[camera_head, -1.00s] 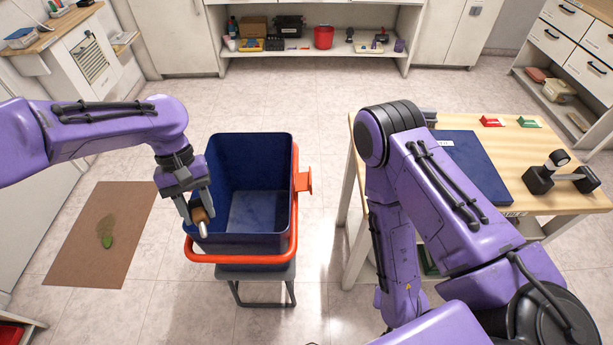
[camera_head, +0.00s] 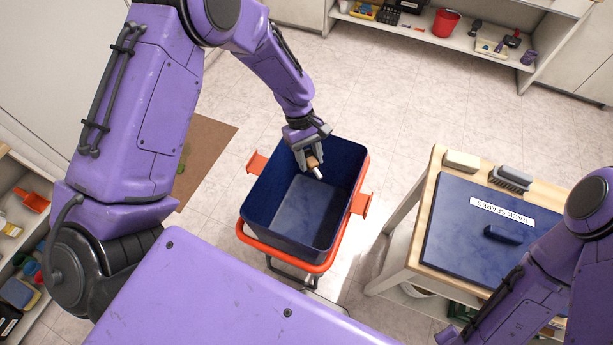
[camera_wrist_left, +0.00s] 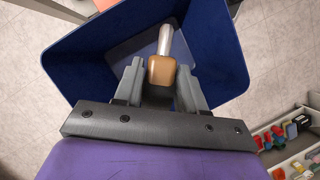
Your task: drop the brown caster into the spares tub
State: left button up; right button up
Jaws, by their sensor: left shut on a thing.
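The brown caster (camera_head: 314,163) has a brown block-like end and a pale metal stem. My left gripper (camera_head: 310,157) is shut on it. In the left wrist view the caster (camera_wrist_left: 161,70) sits between the fingers, its stem pointing away from the palm. The open blue tub (camera_head: 276,197) stands in an orange frame. The gripper and caster are over the tub's far part, inside its rim outline in the head view. In the left wrist view the tub (camera_wrist_left: 218,55) surrounds the caster, and its visible floor looks empty.
A wooden table (camera_head: 407,222) on the right bears a blue panel (camera_head: 462,245) with a white label, a cream block (camera_head: 461,161) and a grey brush-like thing (camera_head: 511,178). A brown mat (camera_head: 205,150) lies on the floor. Shelves stand at the back and left.

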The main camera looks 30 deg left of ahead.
pick_arm(q)
jog(key=shift+s+a+n, duration=0.25)
jog(key=shift+a+n, duration=0.25)
jog(key=shift+a, duration=0.25)
jog(key=shift+a+f+t, duration=0.15)
jog(key=shift+f+t, duration=0.15)
notch_tip(320, 180, down, 6)
jog(key=b, duration=0.7)
pick_arm(e)
notch_tip(320, 180, down, 6)
jog(key=shift+d+f, duration=0.25)
pick_arm(q)
jog(key=o, duration=1.2)
jog(key=shift+c, duration=0.2)
jog(key=shift+w+r, duration=0.1)
jog(key=b+v, duration=0.1)
jog(key=v, duration=0.9)
jog(key=shift+a, duration=0.25)
pick_arm(e)
jog(key=shift+f, duration=0.5)
